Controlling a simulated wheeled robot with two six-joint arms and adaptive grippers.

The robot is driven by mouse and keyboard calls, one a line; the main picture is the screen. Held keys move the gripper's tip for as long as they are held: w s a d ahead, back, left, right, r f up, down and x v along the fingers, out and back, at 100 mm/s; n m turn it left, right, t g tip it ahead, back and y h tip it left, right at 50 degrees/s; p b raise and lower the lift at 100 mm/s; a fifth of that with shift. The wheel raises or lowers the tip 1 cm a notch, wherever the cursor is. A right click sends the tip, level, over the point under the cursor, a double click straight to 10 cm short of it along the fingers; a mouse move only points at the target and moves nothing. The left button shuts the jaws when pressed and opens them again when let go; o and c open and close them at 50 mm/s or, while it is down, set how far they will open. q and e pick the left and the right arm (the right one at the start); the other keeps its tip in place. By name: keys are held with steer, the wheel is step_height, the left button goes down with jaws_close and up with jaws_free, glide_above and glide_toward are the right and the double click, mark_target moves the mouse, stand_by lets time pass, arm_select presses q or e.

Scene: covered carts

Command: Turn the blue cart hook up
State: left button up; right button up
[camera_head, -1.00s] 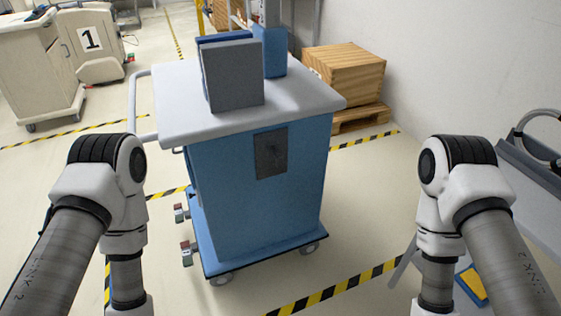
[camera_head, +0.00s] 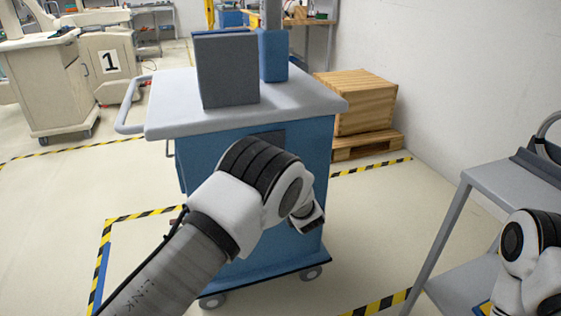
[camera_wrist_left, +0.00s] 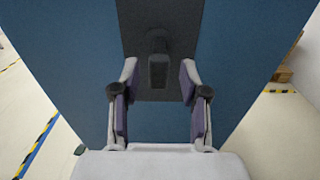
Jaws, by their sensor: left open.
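The blue cart (camera_head: 220,255) stands ahead of me with its grey top. The dark plate (camera_head: 268,139) on its near face is mostly hidden by my left arm in the head view. In the left wrist view a dark hook (camera_wrist_left: 158,72) hangs down from the dark plate (camera_wrist_left: 160,25) on the blue panel (camera_wrist_left: 225,45). My left gripper (camera_wrist_left: 159,76) is open, with one finger on each side of the hook; the fingers appear apart from it. Whether they touch the plate I cannot tell. My right arm shows at lower right, but its gripper is out of frame.
A dark grey box (camera_head: 227,70) and a blue box (camera_head: 272,55) stand on the cart top. A wooden crate (camera_head: 358,100) is behind at right, near the wall. A grey shelf cart (camera_head: 520,185) stands at right. Beige carts (camera_head: 45,90) are far left. Floor left is clear.

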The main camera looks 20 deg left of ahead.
arm_select(q)
steer(key=x, duration=0.6)
steer(key=shift+w+a+f, duration=0.1)
steer(key=shift+a, duration=0.05)
jaws_close()
